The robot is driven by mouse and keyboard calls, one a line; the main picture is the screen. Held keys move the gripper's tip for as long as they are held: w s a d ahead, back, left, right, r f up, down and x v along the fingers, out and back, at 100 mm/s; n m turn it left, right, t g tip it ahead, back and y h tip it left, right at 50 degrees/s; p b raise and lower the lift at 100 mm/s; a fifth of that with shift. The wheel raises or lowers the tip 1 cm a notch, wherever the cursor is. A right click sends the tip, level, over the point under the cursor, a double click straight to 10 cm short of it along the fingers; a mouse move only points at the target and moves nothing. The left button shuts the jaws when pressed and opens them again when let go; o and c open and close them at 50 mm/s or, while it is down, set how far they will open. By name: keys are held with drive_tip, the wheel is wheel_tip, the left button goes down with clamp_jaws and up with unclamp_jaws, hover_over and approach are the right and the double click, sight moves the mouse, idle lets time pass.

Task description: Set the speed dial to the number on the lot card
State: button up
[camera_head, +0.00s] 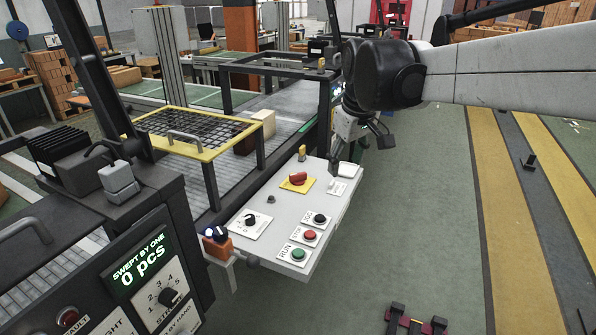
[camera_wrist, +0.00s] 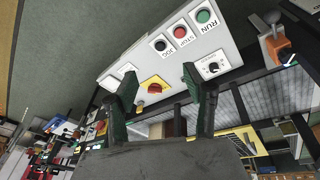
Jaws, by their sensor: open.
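A sloped grey control panel (camera_head: 310,215) carries a black dial (camera_head: 251,220) on a white plate at its left end. I take it for the speed dial; its numbers are too small to read. The dial also shows in the wrist view (camera_wrist: 213,67), right of my fingers. My gripper (camera_head: 361,150) is open and empty above the panel's far right end. In the wrist view its two dark green fingers (camera_wrist: 160,80) are apart, with panel between and beyond them. A small white card or plate (camera_head: 337,187) lies near that end; its print is unreadable, and I cannot tell if it is the lot card.
The panel holds a red knob on yellow (camera_head: 298,179), and black, red and green (camera_head: 298,254) buttons. A dark cabinet (camera_head: 130,255) at left has a lit screen and a numbered knob (camera_head: 168,297). A yellow-framed mesh guard (camera_head: 190,130) stands behind.

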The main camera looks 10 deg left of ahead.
drive_tip(key=w+a+f+n+g, duration=0.1)
drive_tip(key=w+a+f+n, duration=0.15)
drive_tip(key=a, duration=0.45)
drive_tip(key=w+a+f+n, duration=0.1)
drive_tip(key=w+a+f, duration=0.15)
drive_tip(key=a, duration=0.45)
drive_tip(key=n+g+h+p, duration=0.1)
drive_tip(key=n+g+p, duration=0.1)
drive_tip(key=n, duration=0.2)
hover_over(249, 217)
wheel_tip(249, 217, down, 9)
wheel_tip(249, 217, down, 13)
drive_tip(key=shift+w+f+b, duration=0.1)
drive_tip(key=shift+b, duration=0.5)
drive_tip(key=shift+c, duration=0.5)
drive_tip(key=c, duration=1)
drive_tip(key=shift+m, duration=0.25)
